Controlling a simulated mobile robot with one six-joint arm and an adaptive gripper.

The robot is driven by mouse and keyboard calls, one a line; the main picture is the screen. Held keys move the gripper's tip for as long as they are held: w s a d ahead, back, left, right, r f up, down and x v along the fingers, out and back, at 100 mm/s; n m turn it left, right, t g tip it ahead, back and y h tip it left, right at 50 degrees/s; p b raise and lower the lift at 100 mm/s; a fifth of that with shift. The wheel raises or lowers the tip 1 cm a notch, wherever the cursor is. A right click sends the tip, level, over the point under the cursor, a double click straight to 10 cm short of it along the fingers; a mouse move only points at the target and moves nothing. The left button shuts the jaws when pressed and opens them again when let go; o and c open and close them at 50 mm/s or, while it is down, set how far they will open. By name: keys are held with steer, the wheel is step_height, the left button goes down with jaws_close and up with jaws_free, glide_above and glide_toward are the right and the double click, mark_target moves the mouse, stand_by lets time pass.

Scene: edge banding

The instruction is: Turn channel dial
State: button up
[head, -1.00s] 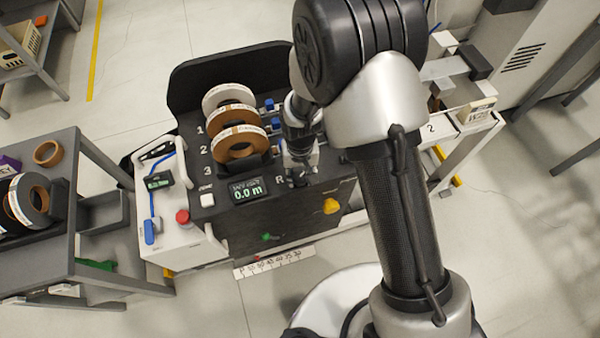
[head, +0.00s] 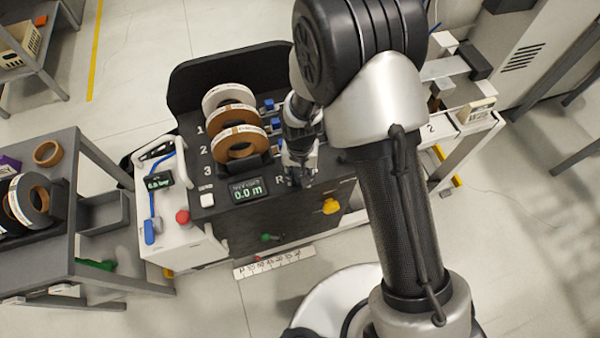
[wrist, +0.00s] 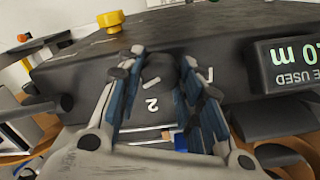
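The channel dial (wrist: 158,72) is a small dark knob on the dark machine panel, seen in the wrist view. A light mark shows near its edge, and an upside-down printed "2" is beside it. My gripper (wrist: 162,60) has its two blue-padded fingers on either side of the dial, close against it; the fine contact is hard to see. In the head view my gripper (head: 300,178) is at the right of the panel display (head: 248,190), and the dial is hidden behind it. The display reads 0.0 m.
Several tape rolls (head: 236,142) stand in numbered slots left of my gripper. A yellow knob (head: 331,206) is on the front face, also in the wrist view (wrist: 110,20). A red button (head: 183,217) and a grey shelf cart (head: 80,235) are to the left.

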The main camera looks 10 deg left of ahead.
steer(key=o, duration=0.4)
steer(key=shift+o, duration=0.2)
step_height(320, 180, up, 12)
stand_by(0.5)
